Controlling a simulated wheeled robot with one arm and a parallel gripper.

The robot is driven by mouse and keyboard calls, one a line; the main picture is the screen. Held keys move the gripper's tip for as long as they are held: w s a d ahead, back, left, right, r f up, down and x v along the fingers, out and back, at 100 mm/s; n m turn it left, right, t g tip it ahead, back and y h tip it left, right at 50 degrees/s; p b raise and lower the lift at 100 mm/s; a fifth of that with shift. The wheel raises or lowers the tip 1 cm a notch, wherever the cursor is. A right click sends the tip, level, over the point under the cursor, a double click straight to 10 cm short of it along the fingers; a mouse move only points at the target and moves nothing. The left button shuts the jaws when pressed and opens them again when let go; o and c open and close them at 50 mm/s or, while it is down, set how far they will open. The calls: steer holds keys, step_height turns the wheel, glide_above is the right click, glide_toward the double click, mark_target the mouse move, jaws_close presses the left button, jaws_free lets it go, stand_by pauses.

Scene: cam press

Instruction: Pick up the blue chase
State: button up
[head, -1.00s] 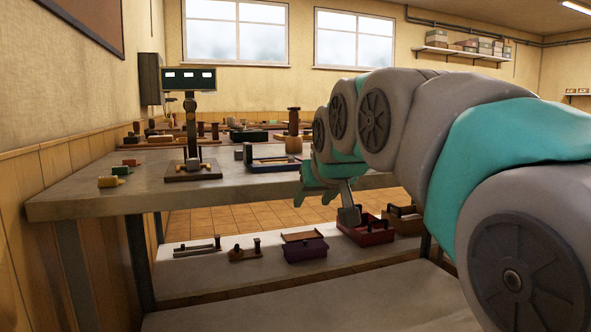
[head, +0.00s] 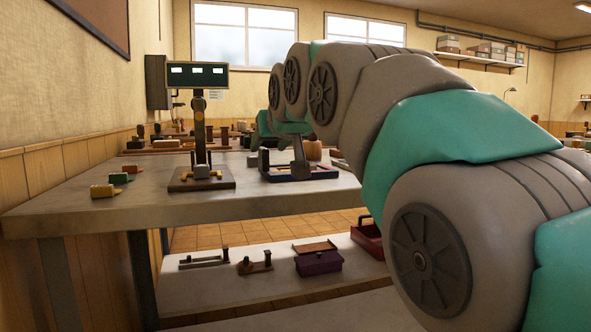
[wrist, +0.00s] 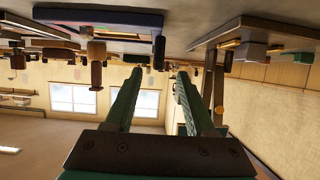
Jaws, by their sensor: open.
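The blue chase (head: 320,175) is a low rectangular frame with a blue edge. It lies flat on the grey bench top, right of the press with the lit display in the head view. In the wrist view, which is upside down, its blue edge (wrist: 100,17) shows at the upper left. My gripper (head: 299,170) hangs in front of the chase in the head view and covers part of it; I cannot tell whether they touch. In the wrist view my gripper (wrist: 158,75) is open, with nothing between its fingers.
The press (head: 199,130) stands left of the chase on a dark base. Small yellow, green and red-tipped pieces (head: 104,190) lie at the bench's left. Behind are several wooden tools.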

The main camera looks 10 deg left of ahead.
mark_target(266, 149)
steer(key=shift+x, duration=3.6)
steer(key=shift+w+d+r, duration=0.1)
steer(key=shift+w+r, duration=0.05)
steer(key=shift+r, duration=0.05)
steer(key=shift+c, duration=0.2)
jaws_close()
steer(key=shift+r, duration=0.1)
